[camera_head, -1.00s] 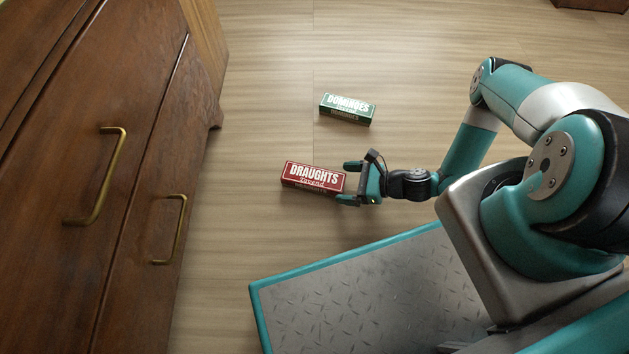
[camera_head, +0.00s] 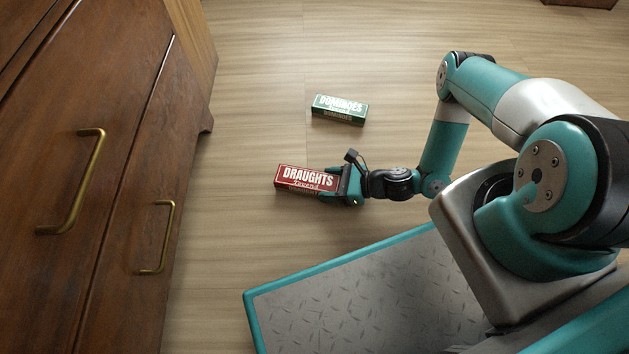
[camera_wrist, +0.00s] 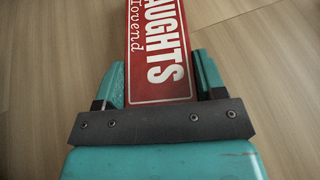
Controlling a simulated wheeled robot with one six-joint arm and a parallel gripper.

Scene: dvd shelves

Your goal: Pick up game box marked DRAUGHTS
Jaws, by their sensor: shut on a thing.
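The red game box marked DRAUGHTS (camera_head: 304,178) lies on the wooden floor in the head view, left of my gripper (camera_head: 337,185). My gripper is shut on the box's right end, one finger on each long side. In the wrist view the red box (camera_wrist: 158,50) points away between the two teal fingers of my gripper (camera_wrist: 160,85), with the letters AUGHTS and Tovend readable. The rest of the box runs out of the top of that view. I cannot tell whether the box is clear of the floor.
A green box marked DOMINOES (camera_head: 340,109) lies on the floor behind the red box. A dark wooden cabinet with brass handles (camera_head: 90,180) stands at the left. My own base platform fills the lower right. The floor between box and cabinet is free.

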